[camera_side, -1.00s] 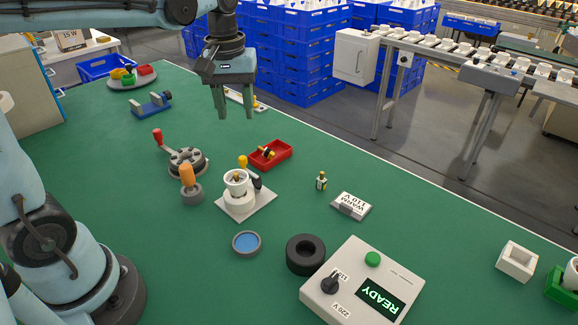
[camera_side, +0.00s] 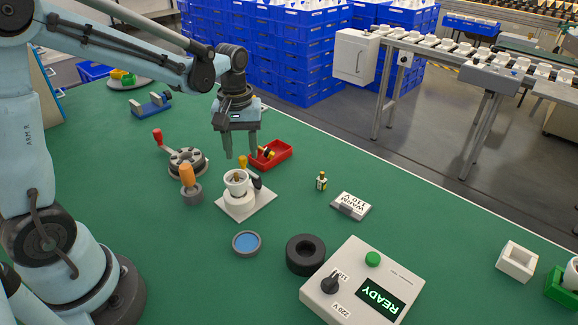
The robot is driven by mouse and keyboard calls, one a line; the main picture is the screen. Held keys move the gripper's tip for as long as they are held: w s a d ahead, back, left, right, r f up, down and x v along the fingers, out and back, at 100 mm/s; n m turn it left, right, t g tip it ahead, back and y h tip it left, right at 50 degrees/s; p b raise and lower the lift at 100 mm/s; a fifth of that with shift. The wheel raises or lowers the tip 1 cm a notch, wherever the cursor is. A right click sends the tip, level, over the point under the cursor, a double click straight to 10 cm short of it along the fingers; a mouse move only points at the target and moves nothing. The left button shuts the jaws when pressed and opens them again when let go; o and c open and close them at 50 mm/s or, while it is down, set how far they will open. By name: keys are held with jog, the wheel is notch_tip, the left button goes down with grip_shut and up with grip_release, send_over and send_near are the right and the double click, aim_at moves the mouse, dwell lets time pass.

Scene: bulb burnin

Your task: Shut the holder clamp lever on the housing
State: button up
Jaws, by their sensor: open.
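The white round housing (camera_side: 235,181) stands upright in a holder on a pale square base plate (camera_side: 258,203), near the middle of the green bench. A lever with a yellow knob (camera_side: 243,161) stands up at the housing's back edge; it appears to be the clamp lever, raised. A dark rounded part (camera_side: 257,183) sits at the holder's right side. My gripper (camera_side: 241,157) points down, open and empty, just behind and above the housing. In the picture its fingertips lie either side of the yellow knob; whether they touch it I cannot tell.
A red tray (camera_side: 283,155) is close to the right of my gripper. A blue dish (camera_side: 246,243), black ring (camera_side: 305,254) and control box reading READY (camera_side: 341,297) are in front.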

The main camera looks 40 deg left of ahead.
jog(key=shift+f, duration=0.8)
grip_shut()
